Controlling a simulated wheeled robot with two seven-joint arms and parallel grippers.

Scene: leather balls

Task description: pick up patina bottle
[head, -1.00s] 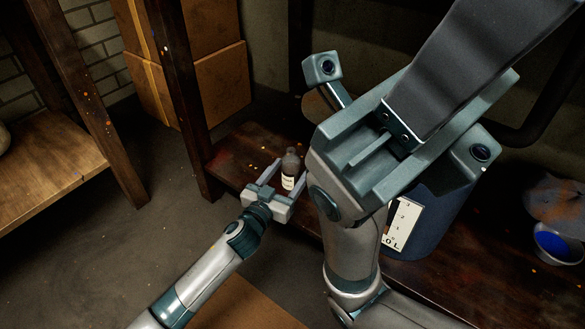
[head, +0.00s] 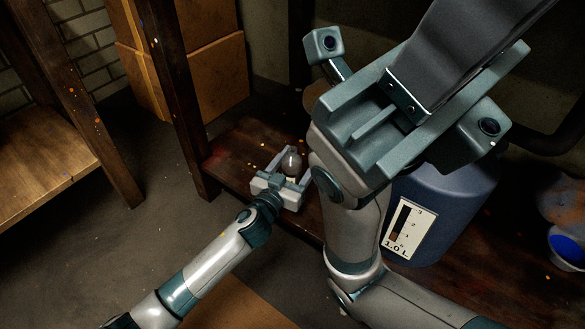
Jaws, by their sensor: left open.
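My left gripper (head: 292,171) is open, with one finger on each side of the bottle. The bottle's lower part is mostly hidden by the gripper. I cannot tell whether the fingers touch it.
A large blue container (head: 455,205) with a scale label stands on the shelf to the right. A blue-filled bowl (head: 566,246) is at the right edge. A wooden post (head: 176,90) rises left of the bottle. Cardboard boxes (head: 215,75) are stacked behind.

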